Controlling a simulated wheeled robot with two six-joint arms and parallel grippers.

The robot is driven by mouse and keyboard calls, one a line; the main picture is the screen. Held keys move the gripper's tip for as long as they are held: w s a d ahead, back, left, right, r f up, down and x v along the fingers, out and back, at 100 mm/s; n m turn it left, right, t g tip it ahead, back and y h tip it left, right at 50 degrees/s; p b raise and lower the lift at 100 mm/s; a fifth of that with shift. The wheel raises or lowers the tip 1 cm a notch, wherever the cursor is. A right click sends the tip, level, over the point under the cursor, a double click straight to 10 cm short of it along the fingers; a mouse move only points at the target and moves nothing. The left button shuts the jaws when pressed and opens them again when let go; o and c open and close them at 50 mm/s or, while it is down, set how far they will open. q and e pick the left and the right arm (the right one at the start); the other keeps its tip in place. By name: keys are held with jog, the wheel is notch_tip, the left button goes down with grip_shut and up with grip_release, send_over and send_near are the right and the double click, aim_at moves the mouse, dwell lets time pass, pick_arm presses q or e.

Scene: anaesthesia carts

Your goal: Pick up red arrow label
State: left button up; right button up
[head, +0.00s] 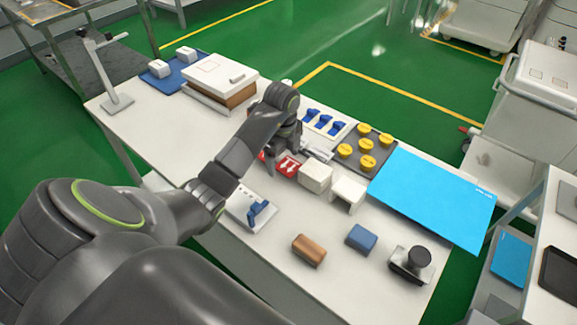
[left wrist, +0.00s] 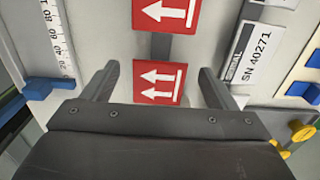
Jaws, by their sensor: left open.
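My right gripper is not in view.
White blocks (head: 315,176) stand just right of the labels. A dark tray with yellow knobs (head: 367,161), blue switches (head: 324,122) and a light-blue mat (head: 435,195) lie farther right. A brown block (head: 309,249) and blue block (head: 361,237) are near the front edge. A serial plate (left wrist: 250,55) lies right.

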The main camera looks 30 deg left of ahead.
pick_arm(q)
jog(key=shift+c, duration=0.4)
jog(key=c, duration=1)
